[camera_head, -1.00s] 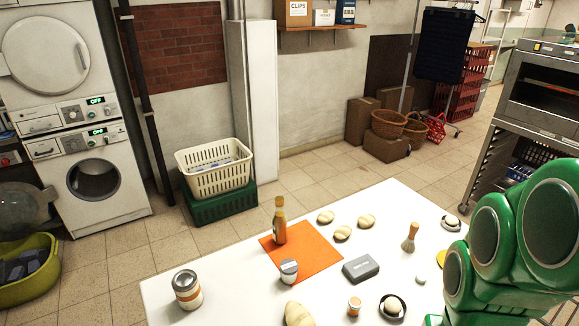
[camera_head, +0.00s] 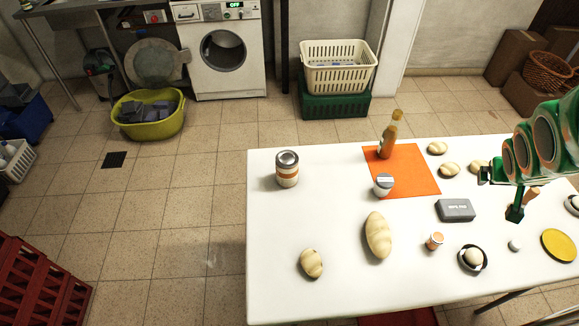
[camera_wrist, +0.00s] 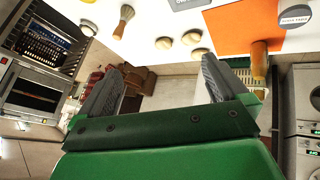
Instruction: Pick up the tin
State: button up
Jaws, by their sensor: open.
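A silver tin with an orange and white band (camera_head: 287,168) stands upright near the left back edge of the white table (camera_head: 340,290). A smaller grey pot with a white label (camera_head: 383,185) sits at the orange mat's front left corner; its round label also shows in the wrist view (camera_wrist: 295,17). My gripper (camera_head: 500,193) is at the right of the head view, above the table's right part, far from the silver tin. It is open; in the wrist view its two fingers (camera_wrist: 162,70) are spread with nothing between them.
An amber bottle (camera_head: 389,135) stands on the orange mat (camera_head: 418,178). The tabletop in front of the tin is mostly clear.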

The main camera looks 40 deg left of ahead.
jog(key=w+a+f+n+y, duration=0.2)
jog(key=a+f+n+y, duration=0.1)
jog(key=a, duration=0.5)
jog(key=w+a+f+n+y, duration=0.2)
jog(key=w+a+f, duration=0.1)
jog(key=a, duration=0.5)
jog(key=w+a+f+n+y, duration=0.2)
jog(key=a+n+y, duration=0.1)
jog(key=a, duration=0.5)
jog(key=n+g+y, duration=0.6)
jog(key=n+g, duration=0.1)
jog(key=g, duration=0.2)
send_near(287, 163)
jog(key=a+f, duration=0.3)
jog(key=shift+w+a, duration=0.3)
jog(key=shift+w, duration=0.05)
jog(key=shift+w+f+x, duration=0.1)
jog(key=shift+w+x, duration=0.05)
jog(key=shift+x, duration=1.75)
jog(key=shift+w+f+x, duration=0.1)
jog(key=shift+w+x, duration=0.05)
jog(key=shift+x, duration=1.75)
jog(key=shift+c, duration=0.3)
jog(key=c, duration=1.2)
